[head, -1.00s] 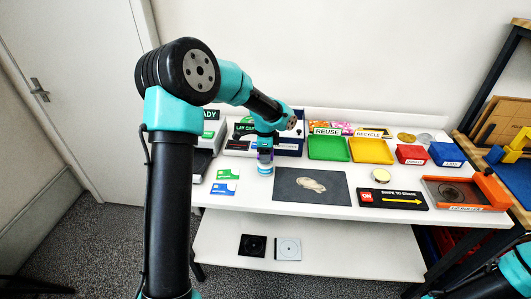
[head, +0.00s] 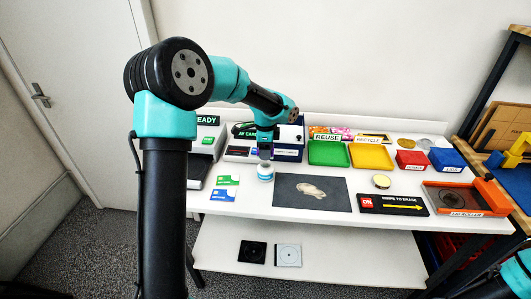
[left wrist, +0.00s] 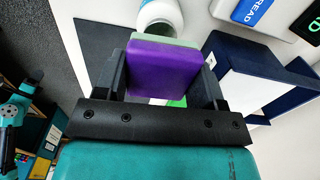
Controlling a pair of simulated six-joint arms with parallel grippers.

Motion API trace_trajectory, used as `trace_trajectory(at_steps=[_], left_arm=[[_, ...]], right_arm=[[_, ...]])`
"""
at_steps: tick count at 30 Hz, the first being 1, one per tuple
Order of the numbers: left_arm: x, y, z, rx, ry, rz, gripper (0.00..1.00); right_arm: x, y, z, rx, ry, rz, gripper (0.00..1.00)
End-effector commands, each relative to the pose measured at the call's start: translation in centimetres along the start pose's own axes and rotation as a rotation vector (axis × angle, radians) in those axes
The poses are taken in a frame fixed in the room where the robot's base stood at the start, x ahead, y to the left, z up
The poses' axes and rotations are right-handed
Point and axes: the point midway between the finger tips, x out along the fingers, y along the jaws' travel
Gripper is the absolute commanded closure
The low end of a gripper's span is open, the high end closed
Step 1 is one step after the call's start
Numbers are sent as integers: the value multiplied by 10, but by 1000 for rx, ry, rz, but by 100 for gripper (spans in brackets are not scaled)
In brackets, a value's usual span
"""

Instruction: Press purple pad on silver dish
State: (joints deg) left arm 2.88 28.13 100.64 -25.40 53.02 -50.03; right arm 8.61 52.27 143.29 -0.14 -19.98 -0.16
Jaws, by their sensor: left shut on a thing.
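The purple pad (left wrist: 155,68) is between the fingers of my left gripper (left wrist: 165,80) in the left wrist view, with a pale green layer on its far side. The gripper is shut on it. In the head view my left gripper (head: 265,151) points down just above and behind a white jar with a blue band (head: 265,172); the pad is hardly visible there. A small grey disc, which looks like the silver dish (head: 426,142), lies at the back right of the table, well away from the gripper. My right gripper is not in view.
A gold disc (head: 406,138) lies beside the grey one. The green tray (head: 328,153), yellow tray (head: 371,156), red box (head: 411,160) and blue box (head: 447,158) stand in between. A dark mat (head: 335,203) lies in front. A navy box (head: 289,148) is close to the gripper.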

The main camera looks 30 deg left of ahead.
Motion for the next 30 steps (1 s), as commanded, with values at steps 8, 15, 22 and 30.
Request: trace_trajectory(at_steps=[8, 15, 22, 30], left_arm=[[-18, 0, 0, 0, 0, -1, 56], [-24, 0, 0, 0, 1, 0, 56], [-24, 0, 0, 0, 1, 0, 56], [-24, 0, 0, 0, 0, 0, 56]], right_arm=[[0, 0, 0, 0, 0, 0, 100], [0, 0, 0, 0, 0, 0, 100], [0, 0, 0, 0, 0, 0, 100], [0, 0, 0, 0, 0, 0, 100]])
